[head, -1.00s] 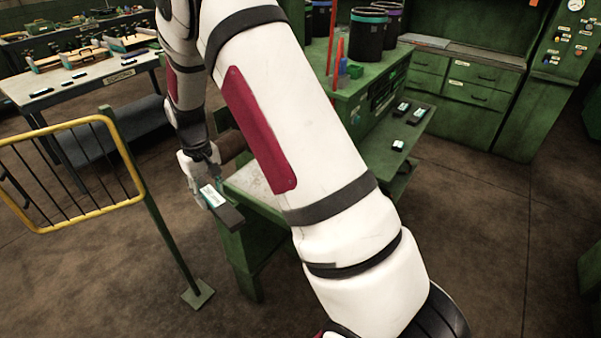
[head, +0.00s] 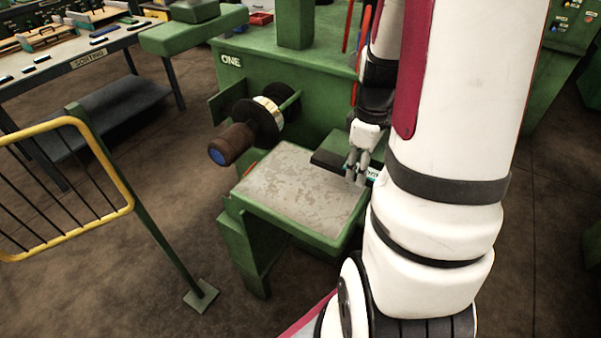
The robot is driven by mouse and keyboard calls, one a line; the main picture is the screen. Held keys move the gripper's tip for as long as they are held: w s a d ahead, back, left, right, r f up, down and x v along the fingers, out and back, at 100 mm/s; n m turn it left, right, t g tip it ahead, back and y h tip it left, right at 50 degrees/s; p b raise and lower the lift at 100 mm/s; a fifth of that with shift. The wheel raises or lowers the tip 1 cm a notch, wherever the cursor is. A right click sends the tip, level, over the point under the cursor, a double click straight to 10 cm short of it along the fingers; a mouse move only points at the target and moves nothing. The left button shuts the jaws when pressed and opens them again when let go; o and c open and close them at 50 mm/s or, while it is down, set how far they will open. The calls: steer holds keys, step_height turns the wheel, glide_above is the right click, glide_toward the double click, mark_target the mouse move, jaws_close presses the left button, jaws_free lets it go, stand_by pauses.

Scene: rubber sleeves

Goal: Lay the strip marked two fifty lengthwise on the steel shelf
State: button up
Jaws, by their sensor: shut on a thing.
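The steel shelf (head: 285,187) is a worn, pale metal plate with a green frame, in the middle of the head view. My gripper (head: 357,177) is at the shelf's back right corner, shut on a dark strip (head: 330,160). The strip's left end shows beyond the fingers. A bit of its white and teal label (head: 373,173) shows to their right, too hidden to read. My arm covers the strip's right end. I cannot tell whether the strip touches the shelf or hangs just above it.
A green machine marked ONE (head: 285,75) stands behind the shelf. A brown roller with a blue end (head: 230,145) juts out at the shelf's back left. A yellow barrier (head: 120,175) stands at the left. A sorting table (head: 90,65) is at the back left. Most of the shelf is bare.

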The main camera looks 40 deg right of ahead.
steer(key=p, duration=0.1)
glide_above(303, 182)
steer(key=shift+f, duration=0.6)
steer(key=shift+f+p, duration=0.35)
steer(key=shift+f, duration=1.45)
steer(key=shift+f, duration=0.15)
steer(key=o, duration=1.3)
